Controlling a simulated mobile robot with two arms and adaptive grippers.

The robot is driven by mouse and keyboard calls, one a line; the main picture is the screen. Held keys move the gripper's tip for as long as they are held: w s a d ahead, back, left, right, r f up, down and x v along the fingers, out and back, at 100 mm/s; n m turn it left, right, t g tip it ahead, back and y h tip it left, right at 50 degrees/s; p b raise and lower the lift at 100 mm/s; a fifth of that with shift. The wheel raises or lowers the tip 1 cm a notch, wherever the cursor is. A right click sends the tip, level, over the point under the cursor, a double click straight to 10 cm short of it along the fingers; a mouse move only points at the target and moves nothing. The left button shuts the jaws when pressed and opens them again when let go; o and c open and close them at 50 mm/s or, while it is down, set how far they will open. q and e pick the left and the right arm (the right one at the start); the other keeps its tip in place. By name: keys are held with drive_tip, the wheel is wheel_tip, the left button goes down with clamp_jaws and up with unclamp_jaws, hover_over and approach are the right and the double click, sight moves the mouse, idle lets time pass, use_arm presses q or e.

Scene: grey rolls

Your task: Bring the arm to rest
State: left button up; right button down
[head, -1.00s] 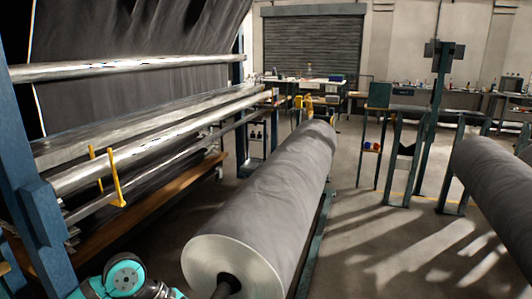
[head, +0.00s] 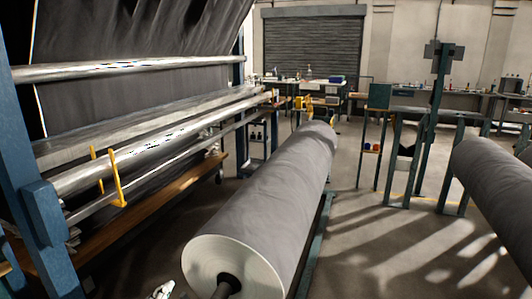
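A small pale metallic piece (head: 161,291) shows at the bottom edge, left of the near end of the big grey roll (head: 270,200). It looks like part of my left arm or gripper, but too little shows to tell which, or whether the gripper is open or shut. The rest of my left arm is out of view. My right arm and gripper are not in view. The big grey roll lies lengthwise on a low dark stand, with a dark core and shaft at its pale near end.
On the left stands a machine with metal rollers (head: 130,68), a blue post (head: 40,215) and a yellow bracket (head: 117,180). A second grey roll (head: 495,185) is at the right. Open floor (head: 385,250) lies between the rolls. Benches (head: 310,82) stand at the back.

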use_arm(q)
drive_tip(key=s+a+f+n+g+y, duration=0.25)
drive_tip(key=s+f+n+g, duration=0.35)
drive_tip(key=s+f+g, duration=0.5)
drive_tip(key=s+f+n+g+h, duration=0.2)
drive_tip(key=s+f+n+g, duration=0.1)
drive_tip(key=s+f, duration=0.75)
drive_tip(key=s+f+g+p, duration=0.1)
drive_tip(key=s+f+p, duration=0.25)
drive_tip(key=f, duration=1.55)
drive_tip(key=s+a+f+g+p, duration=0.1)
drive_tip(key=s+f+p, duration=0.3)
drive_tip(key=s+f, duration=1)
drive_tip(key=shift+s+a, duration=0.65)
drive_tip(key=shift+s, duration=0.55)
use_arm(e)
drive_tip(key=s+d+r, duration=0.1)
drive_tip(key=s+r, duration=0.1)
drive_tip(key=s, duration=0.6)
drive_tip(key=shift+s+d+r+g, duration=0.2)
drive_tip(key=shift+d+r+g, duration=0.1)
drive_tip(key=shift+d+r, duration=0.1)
